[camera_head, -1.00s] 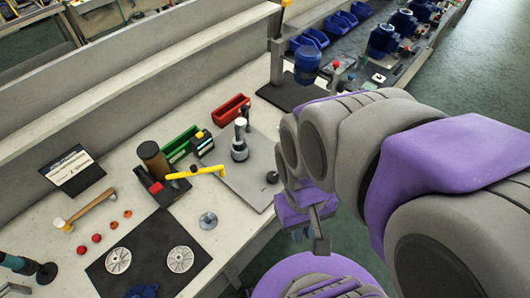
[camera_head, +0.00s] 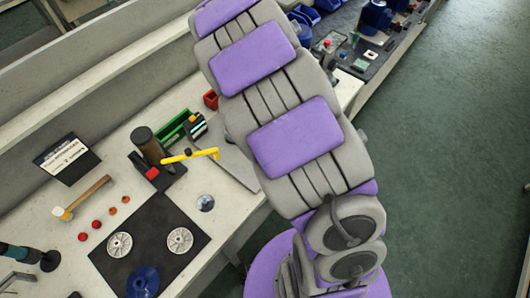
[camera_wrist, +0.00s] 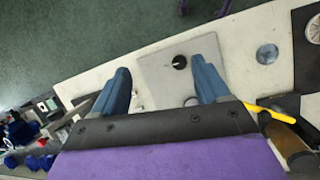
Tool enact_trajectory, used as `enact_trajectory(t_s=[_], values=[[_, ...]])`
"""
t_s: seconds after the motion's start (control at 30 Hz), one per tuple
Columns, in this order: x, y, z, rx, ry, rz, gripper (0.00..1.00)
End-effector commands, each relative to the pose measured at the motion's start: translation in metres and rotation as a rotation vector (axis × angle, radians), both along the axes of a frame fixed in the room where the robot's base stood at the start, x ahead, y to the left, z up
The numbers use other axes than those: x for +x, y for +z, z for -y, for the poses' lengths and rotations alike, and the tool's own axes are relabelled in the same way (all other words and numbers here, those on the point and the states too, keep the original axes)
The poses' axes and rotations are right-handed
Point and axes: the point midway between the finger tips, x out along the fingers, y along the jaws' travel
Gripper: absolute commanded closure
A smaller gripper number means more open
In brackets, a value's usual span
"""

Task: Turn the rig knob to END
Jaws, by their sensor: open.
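The black rig knob (camera_wrist: 179,62) sits on a grey metal plate (camera_wrist: 155,72) in the wrist view, with a small light mark on its top. My gripper (camera_wrist: 161,70) is open, its two blue fingers spread wide and empty. The knob appears between the fingers, nearer the right one, and seems apart from both. I cannot make out any END label. In the head view my arm covers the knob and my gripper; only the left part of the plate (camera_head: 236,167) shows.
A yellow handle (camera_head: 190,157) by a brown cylinder (camera_head: 147,144) stands left of the plate; the handle is near the right finger in the wrist view (camera_wrist: 262,108). Open floor (camera_head: 440,170) lies right of the bench.

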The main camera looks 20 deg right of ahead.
Motion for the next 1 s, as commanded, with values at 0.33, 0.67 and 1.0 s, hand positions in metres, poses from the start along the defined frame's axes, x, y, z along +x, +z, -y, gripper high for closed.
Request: enact_trajectory(t_s=[0.33, 0.67, 1.0], values=[[0.073, -0.081, -0.028, 0.051, 0.265, -0.103, 0.25], [0.091, -0.123, -0.052, 0.107, 0.393, -0.147, 0.25], [0.079, -0.164, -0.040, 0.106, 0.393, -0.151, 0.25]])
